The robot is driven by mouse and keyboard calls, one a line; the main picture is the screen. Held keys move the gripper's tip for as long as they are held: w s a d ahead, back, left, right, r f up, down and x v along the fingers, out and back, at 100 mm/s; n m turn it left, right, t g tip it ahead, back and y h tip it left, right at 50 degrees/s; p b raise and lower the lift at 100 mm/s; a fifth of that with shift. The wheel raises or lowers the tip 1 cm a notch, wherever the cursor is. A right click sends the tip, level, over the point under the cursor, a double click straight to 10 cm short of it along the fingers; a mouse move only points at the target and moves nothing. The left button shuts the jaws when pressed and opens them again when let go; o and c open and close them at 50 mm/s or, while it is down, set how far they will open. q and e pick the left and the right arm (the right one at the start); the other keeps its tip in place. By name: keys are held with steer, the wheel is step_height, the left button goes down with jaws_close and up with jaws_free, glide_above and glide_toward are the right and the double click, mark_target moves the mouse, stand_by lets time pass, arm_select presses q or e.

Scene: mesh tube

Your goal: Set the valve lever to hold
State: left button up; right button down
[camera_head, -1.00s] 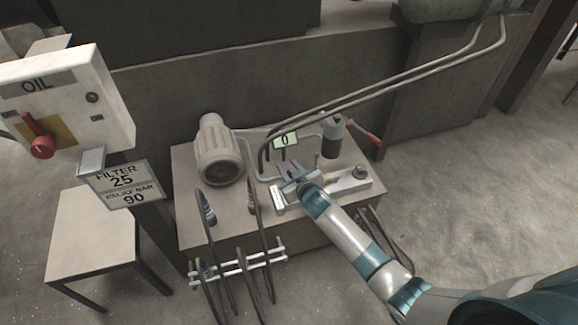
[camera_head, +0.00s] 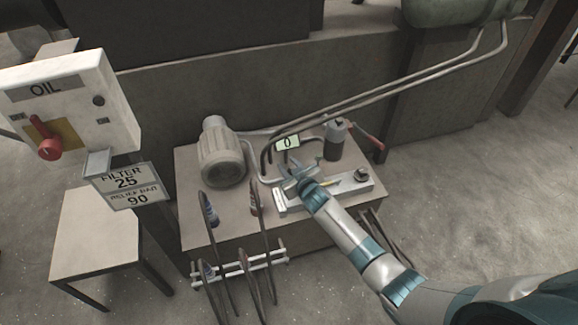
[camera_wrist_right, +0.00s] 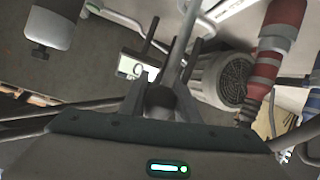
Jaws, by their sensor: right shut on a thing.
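The light grey valve block (camera_head: 349,190) lies on the front right of the bench top, with a white label (camera_head: 281,201) at its left end. My right gripper (camera_head: 298,175) is over the left part of this block. In the right wrist view, my right gripper (camera_wrist_right: 163,80) is shut on a slim grey rod, the valve lever (camera_wrist_right: 180,45), which stands up between the fingers. In the head view the gripper largely hides the lever, and I cannot read its marked position. My left gripper is not in view.
A ribbed motor (camera_head: 221,155) and a display reading 0 (camera_head: 288,143) stand behind the block. A dark cylinder (camera_head: 334,143) with a red-handled lever (camera_head: 369,136) is behind right. Hoses hang in front on a white rack (camera_head: 240,268). An OIL box (camera_head: 75,105) is at left.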

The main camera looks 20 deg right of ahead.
steer(key=shift+s+f, duration=0.15)
steer(key=shift+f, duration=0.15)
steer(key=c, duration=1.6)
jaws_free()
steer(key=shift+o, duration=1.2)
steer(key=shift+f, duration=0.1)
steer(key=shift+r, duration=0.2)
